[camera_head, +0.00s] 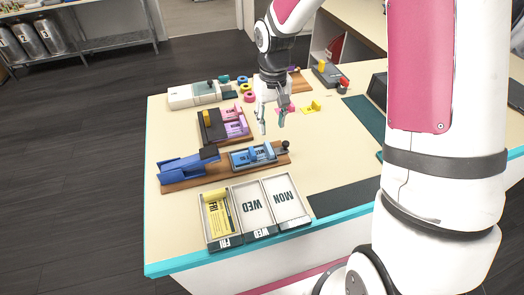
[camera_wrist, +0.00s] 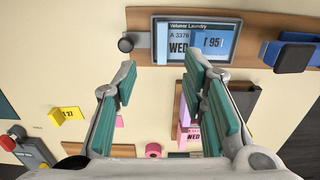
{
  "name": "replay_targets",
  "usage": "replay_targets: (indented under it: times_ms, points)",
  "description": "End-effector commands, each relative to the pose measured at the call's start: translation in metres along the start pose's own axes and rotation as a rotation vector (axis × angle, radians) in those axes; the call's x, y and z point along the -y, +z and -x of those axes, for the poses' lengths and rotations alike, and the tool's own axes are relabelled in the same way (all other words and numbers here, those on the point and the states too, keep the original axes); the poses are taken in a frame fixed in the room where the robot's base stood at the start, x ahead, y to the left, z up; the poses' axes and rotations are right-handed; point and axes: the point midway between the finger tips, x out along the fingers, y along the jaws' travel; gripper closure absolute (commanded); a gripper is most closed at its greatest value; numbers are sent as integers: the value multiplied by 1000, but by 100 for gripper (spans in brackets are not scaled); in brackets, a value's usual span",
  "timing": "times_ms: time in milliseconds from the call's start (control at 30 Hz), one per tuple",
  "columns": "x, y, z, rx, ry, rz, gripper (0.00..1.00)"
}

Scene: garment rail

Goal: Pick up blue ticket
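In the head view the blue ticket (camera_head: 241,157) shows small in the holder on a wooden board. My gripper (camera_head: 272,127) is open and empty above the table, behind this board. In the wrist view my gripper (camera_wrist: 162,68) has its green-padded fingers wide apart.
A black knob (camera_head: 285,145) and a blue stapler-like device (camera_head: 188,164) flank the holder. Three trays stand at the front: FRI (camera_head: 232,220) with a yellow ticket, WED (camera_head: 251,209) and MON (camera_head: 283,200), both empty. A dark box (camera_head: 213,125) with purple pieces and a loose yellow ticket (camera_head: 311,106) lie behind.

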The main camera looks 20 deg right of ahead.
Motion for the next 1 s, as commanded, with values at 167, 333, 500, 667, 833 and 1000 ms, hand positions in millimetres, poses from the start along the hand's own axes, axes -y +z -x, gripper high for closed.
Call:
replay_targets:
  times_ms: [167, 333, 500, 667, 833, 1000]
  points:
    - [1, 2, -32, 3, -1, 2, 62]
    - [1, 1, -45, 1, -1, 0, 62]
    - [2, 1, -56, 2, -1, 1, 62]
    - [4, 0, -76, 3, -1, 2, 62]
    - [4, -1, -94, 2, 0, 1, 62]
    - [4, -2, -98, 0, 0, 1, 62]
